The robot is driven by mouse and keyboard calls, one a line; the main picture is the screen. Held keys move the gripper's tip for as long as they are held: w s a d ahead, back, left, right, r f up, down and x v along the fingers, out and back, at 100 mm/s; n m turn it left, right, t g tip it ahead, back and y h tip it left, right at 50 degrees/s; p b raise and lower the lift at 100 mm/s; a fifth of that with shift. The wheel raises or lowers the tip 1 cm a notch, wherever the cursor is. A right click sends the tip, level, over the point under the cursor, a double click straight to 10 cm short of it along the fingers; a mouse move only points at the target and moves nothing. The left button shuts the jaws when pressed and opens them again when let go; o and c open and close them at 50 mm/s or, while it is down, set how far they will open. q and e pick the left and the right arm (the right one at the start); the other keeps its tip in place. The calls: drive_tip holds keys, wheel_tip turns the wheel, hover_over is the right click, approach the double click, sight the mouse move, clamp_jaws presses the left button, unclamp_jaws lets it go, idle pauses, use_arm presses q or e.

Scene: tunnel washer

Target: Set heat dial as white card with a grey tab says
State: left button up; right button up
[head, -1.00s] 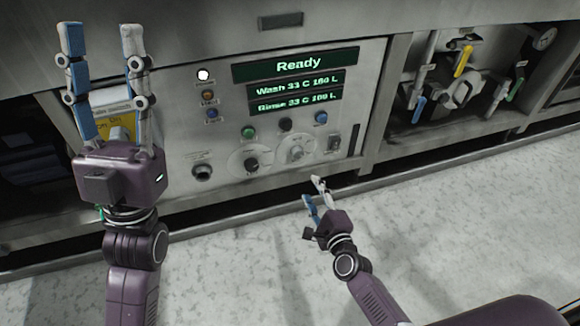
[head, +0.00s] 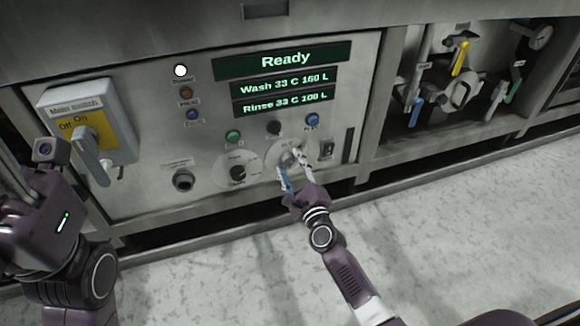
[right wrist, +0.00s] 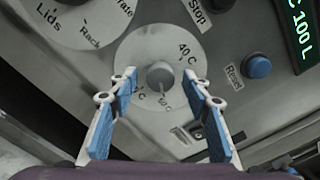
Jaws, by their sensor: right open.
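The heat dial (head: 283,148) is the right one of two round dials low on the panel. In the right wrist view its pale plate (right wrist: 150,45) bears "40 C" and other partly hidden temperature marks around a grey knob (right wrist: 160,74). My right gripper (head: 292,168) is open in front of this dial. In the right wrist view its blue-padded fingers (right wrist: 161,88) stand on either side of the knob, apart from it. My left gripper (head: 42,215) is at the left edge, its fingers not clearly visible. I see no white card with a grey tab.
The display (head: 283,62) reads "Ready", wash 33 C 160 L, rinse 33 C 100 L. Another dial (head: 226,163) is left of the heat dial. A blue reset button (right wrist: 257,67) and a rocker switch (head: 326,149) are close on the right. A main switch box (head: 115,105) is left.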

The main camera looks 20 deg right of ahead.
drive_tip(key=shift+w, duration=0.35)
drive_tip(key=shift+c, duration=0.4)
drive_tip(key=c, duration=1.1)
drive_tip(key=shift+o, duration=0.2)
